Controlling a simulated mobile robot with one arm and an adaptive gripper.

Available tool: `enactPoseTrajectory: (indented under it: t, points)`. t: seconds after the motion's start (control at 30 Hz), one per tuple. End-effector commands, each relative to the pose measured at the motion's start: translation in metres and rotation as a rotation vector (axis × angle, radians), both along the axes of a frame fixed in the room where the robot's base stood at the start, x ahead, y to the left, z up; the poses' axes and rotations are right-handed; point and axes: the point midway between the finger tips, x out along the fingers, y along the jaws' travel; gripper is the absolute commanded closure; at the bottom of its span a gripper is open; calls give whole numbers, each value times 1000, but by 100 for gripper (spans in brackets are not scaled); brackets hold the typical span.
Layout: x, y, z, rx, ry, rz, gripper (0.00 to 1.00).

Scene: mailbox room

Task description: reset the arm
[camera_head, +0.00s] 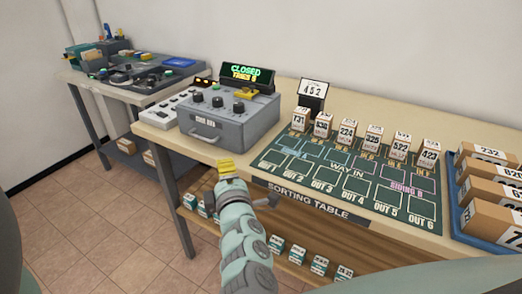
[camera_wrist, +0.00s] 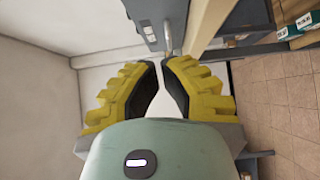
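My gripper (camera_head: 226,163) has yellow fingers and is held in front of the sorting table's front edge, left of the sorting mat. In the wrist view my gripper (camera_wrist: 160,64) shows two ridged yellow fingers with black inner pads. A narrow gap shows between the fingertips, with pale background through it. Nothing is held between them. My pale green arm reaches up from the bottom of the head view.
The sorting table (camera_head: 165,135) bears a grey control box (camera_head: 228,128), a green numbered mat (camera_head: 297,168) with several small boxes, and a blue tray (camera_head: 453,205) of brown parcels. A lower shelf (camera_head: 345,240) holds small boxes. A side table (camera_head: 118,90) stands left. Tiled floor (camera_head: 85,215) is clear there.

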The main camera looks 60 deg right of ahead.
Motion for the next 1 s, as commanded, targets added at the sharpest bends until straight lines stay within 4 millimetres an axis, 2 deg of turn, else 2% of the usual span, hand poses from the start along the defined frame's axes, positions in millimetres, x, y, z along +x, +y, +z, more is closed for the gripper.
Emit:
enactPoseTrajectory:
  t: [0.1, 0.3, 0.47, 0.57, 0.67, 0.77, 0.8, 0.9, 1.0]
  points:
    - [-10, 7, 0, 1, 0, -4, 100]
    - [-14, 10, 0, 1, 0, -4, 100]
    - [-12, 11, 1, 2, -3, 0, 100]
    - [-1, 19, 10, 12, -39, 36, 100]
    - [29, 42, 35, 38, -143, 143, 100]
    - [67, 84, 73, 92, -306, 307, 100]
    - [81, 104, 91, 120, -382, 385, 100]
    - [107, 156, 137, 202, -571, 577, 100]
    - [119, 210, 187, 298, -766, 777, 100]
